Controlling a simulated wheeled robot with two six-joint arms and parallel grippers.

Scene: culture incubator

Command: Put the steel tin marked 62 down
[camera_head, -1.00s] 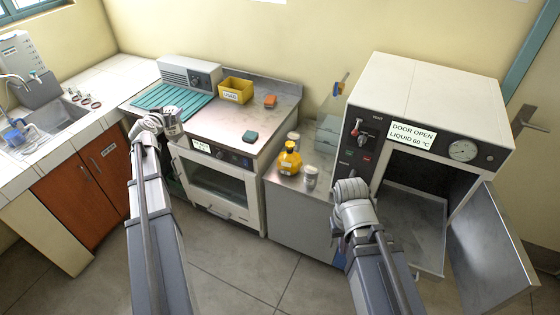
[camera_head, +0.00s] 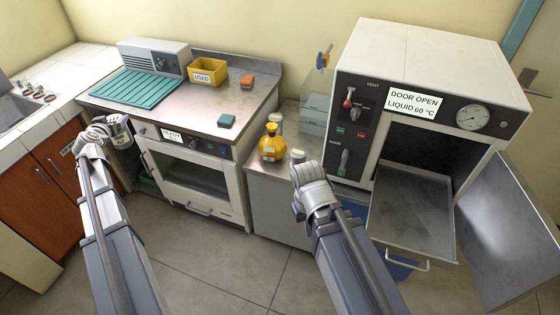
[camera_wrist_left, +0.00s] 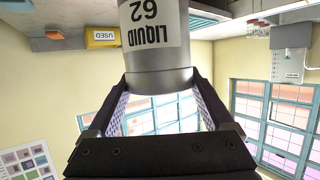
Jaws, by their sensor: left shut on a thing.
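The steel tin marked LIQUID 62 (camera_wrist_left: 155,55) is between the fingers of my left gripper (camera_wrist_left: 160,92) in the left wrist view, its lettering upside down there. In the head view my left gripper (camera_head: 108,127) holds the small grey tin (camera_head: 120,127) in front of the left end of the steel counter, beside the white oven's upper left corner. The tin appears apart from the counter top. My right gripper (camera_head: 306,190) is in front of the low cabinet, left of the open incubator; its fingers are too unclear to judge.
The steel counter (camera_head: 180,112) carries a teal ribbed mat (camera_head: 139,88), a yellow USED bin (camera_head: 208,72), an orange block (camera_head: 247,81) and a teal block (camera_head: 226,120). A yellow bottle (camera_head: 271,146) stands on the low cabinet. The incubator door (camera_head: 510,230) hangs open at right.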

